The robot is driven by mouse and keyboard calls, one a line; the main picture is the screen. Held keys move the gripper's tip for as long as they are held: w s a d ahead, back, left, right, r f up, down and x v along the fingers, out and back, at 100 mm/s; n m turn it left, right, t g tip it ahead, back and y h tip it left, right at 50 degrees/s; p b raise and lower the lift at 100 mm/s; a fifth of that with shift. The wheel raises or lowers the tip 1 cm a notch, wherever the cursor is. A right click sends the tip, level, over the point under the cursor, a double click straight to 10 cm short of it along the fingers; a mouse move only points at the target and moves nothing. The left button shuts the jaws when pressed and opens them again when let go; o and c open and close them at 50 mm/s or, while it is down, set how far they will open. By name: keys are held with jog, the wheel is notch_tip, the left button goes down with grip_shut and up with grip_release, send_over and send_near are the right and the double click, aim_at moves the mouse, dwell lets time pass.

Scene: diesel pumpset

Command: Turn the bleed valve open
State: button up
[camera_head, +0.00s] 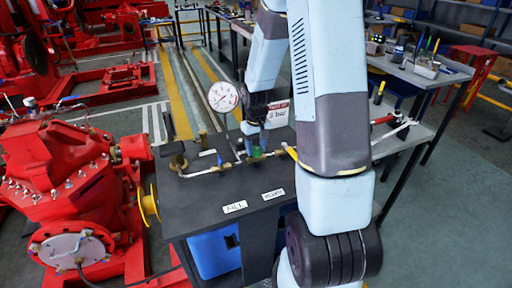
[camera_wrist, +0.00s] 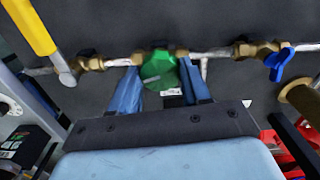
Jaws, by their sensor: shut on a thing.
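The bleed valve's round green handwheel (camera_wrist: 158,72) sits on a brass body in the pipe line on the dark bench top. My gripper (camera_wrist: 159,67) has its two blue fingers on either side of the green wheel, shut on it. In the head view, the green wheel (camera_head: 257,152) shows small under my gripper (camera_head: 254,143), and my arm covers part of that area. A white label (camera_head: 273,194), apparently reading BLEED, lies on the bench in front of it. The fine contact between fingers and wheel is hard to see.
A valve with a blue handle (camera_wrist: 281,64) is on the same pipe. A yellow lever (camera_wrist: 30,27) is at the other side. A round gauge (camera_head: 222,97) and a "3 bar" tag (camera_head: 278,113) stand close to my arm. Red pumps (camera_head: 70,170) fill the left.

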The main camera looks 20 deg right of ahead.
aim_at(256, 149)
jog(key=shift+w+n, duration=0.15)
jog(key=shift+n, duration=0.45)
jog(key=o, duration=1.1)
jog(key=shift+c, duration=0.2)
jog(key=shift+r, duration=0.1)
notch_tip(256, 149, up, 14)
jog(key=shift+f, duration=0.2)
